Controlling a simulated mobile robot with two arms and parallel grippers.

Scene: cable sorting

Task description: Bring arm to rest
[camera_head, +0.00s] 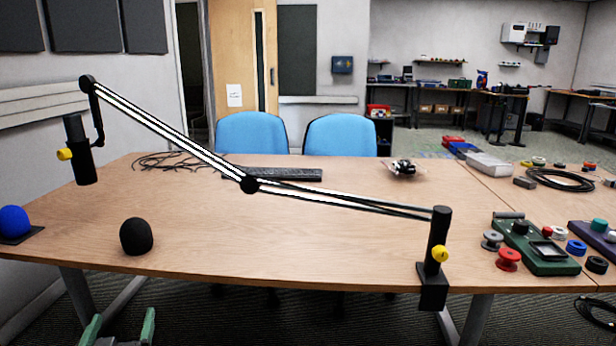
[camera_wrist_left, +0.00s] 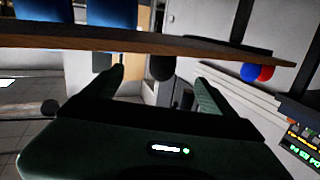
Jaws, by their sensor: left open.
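My left gripper (camera_head: 119,328) shows at the bottom left of the head view, its two green fingers apart and empty, in front of the table's near edge. In the left wrist view its open fingers (camera_wrist_left: 160,84) point toward the table edge, with a dark round thing (camera_wrist_left: 161,68) beyond the gap. A jointed boom arm (camera_head: 250,184) with a black microphone (camera_head: 79,150) at its left end stretches across the table from a black clamp post (camera_head: 436,252) at the near edge. A black foam ball (camera_head: 136,236) sits on the table near the left gripper. My right gripper is not in view.
The wooden table (camera_head: 330,245) is mostly bare in the middle. A blue ball (camera_head: 14,222) sits at the left edge. A keyboard (camera_head: 272,174) and tangled cables (camera_head: 170,161) lie at the back. A green device (camera_head: 537,247) and several spools stand at the right.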

